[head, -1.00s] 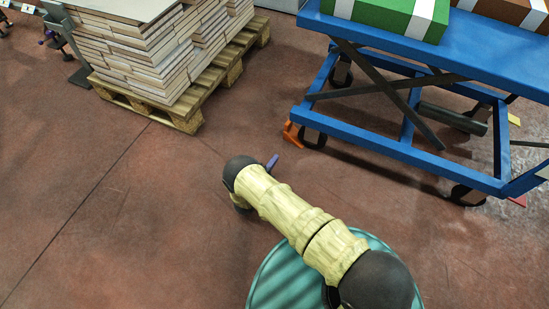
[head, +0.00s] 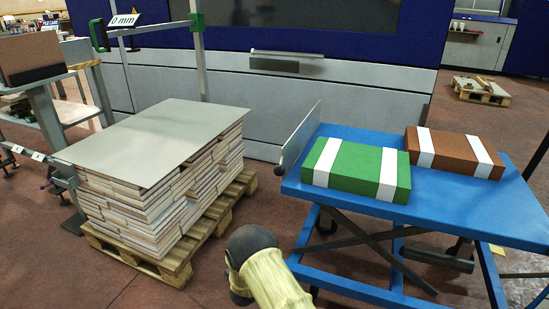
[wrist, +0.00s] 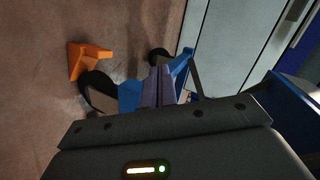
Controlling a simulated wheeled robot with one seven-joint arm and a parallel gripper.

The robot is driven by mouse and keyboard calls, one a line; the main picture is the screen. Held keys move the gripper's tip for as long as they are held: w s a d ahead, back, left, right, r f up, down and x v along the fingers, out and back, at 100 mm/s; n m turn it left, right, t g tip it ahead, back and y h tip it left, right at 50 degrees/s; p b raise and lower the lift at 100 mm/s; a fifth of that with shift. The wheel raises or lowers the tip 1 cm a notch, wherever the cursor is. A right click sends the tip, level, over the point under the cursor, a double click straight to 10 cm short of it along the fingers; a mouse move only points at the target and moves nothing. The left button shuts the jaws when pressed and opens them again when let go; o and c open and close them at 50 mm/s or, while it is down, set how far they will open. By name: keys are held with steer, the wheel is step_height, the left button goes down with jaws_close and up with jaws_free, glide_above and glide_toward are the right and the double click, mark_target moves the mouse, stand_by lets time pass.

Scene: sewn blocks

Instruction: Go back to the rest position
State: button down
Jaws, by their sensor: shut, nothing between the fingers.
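My gripper (wrist: 160,88) shows in the wrist view, its two purple fingers together with nothing seen between them. It points over the floor toward the blue lift table's lower frame (wrist: 130,95) and wheels. In the head view my arm rises from the bottom edge, between the pallet stack and the lift table, and the fingers are hidden there. A green block (head: 355,169) with two white bands lies flat on the blue lift table (head: 300,192). A brown block (head: 455,152) with white bands lies to its right on the same top.
A stack of boards (head: 160,190) under a grey sheet (head: 150,140) stands on a wooden pallet (head: 175,268) at left. A large blue and grey machine (head: 225,75) closes off the back. An orange foot piece (wrist: 90,60) is on the floor near a caster.

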steer(key=s+d+r+n+g+y+p, duration=0.1)
steer(key=s+d+r+n+g+p, duration=0.15)
steer(key=r, duration=0.65)
steer(key=s+d+r+n+g+y+p, duration=0.1)
steer(key=s+d+r+n+p, duration=0.15)
steer(key=r, duration=0.55)
steer(key=s+d+r+n+g+y+p, duration=0.1)
steer(key=s+d+r+n+y+p, duration=0.2)
steer(key=r, duration=0.6)
steer(key=s+d+r+n+g+h+p, duration=0.1)
steer(key=s+d+r+n+g+p, duration=0.2)
steer(key=s+d+r+n, duration=0.65)
steer(key=s+d+r+g+h+p, duration=0.1)
steer(key=s+d+r+g+p, duration=0.2)
steer(key=s+r, duration=0.75)
steer(key=s+a+r+p, duration=0.1)
steer(key=s+r+p, duration=0.2)
steer(key=r+p, duration=3)
steer(key=p, duration=0.5)
steer(key=shift+r, duration=0.35)
steer(key=shift+t, duration=0.25)
steer(key=shift+s, duration=0.1)
